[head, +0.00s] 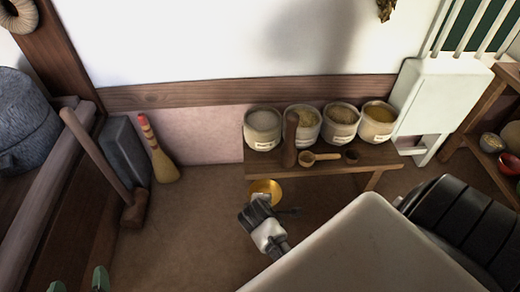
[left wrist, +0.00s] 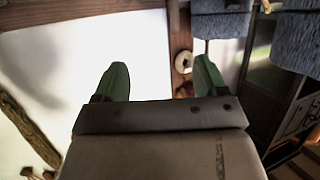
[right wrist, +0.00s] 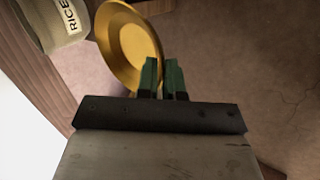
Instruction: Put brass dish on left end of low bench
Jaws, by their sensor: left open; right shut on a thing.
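The brass dish (head: 265,187) is a round golden dish, in front of the left end of the low bench (head: 262,161) in the head view. My right gripper (head: 262,203) is shut on its rim. The right wrist view shows the dish (right wrist: 128,45) large, tilted in the picture, with my right fingers (right wrist: 164,80) closed at its edge. The bench is wooden and carries jars along its back. My left gripper (head: 78,282) is open and empty at the bottom left of the head view; its green fingers (left wrist: 160,82) stand apart in the left wrist view.
Several labelled jars (head: 262,130), a dark upright pestle-like piece (head: 290,140) and a wooden scoop (head: 320,158) stand on the bench. The front left bench top looks bare. A brush (head: 162,165) and mallet (head: 132,210) lean at left. Open floor (head: 190,235) lies before the bench.

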